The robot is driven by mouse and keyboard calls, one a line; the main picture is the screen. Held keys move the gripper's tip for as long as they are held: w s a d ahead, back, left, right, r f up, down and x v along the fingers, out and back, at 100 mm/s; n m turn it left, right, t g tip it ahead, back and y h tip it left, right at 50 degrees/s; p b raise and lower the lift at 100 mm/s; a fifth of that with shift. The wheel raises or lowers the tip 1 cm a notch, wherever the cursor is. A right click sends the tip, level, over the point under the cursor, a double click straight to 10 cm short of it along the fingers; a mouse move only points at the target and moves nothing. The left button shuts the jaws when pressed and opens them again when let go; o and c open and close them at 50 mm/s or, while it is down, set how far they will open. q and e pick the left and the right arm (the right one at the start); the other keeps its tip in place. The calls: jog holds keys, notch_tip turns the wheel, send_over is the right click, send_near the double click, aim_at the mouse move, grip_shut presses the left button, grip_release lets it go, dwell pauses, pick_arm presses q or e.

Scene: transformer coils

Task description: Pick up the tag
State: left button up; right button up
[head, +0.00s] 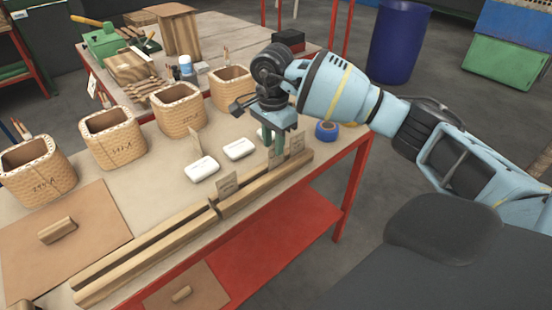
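Several small tan tags stand upright along the wooden rail at the table's front edge. One tag (227,185) stands alone near the rail's middle. A second tag (276,156) and a third tag (296,142) stand close together farther right. My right gripper (272,140) points down at these two, its greenish fingers just behind or at them. Whether it touches a tag, and the gap between its fingers, cannot be made out. My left gripper is not in view.
The slotted wooden rail (150,248) runs along the front edge. Several woven coils (113,138) stand in a row behind. A blue tape roll (326,131) sits right of my gripper. A brown board (62,238) lies at left.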

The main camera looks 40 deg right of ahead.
aim_at(276, 159)
jog(key=f, duration=0.2)
jog(key=d+f, duration=0.1)
jog(key=f, duration=0.1)
jog(key=shift+f, duration=0.5)
grip_shut()
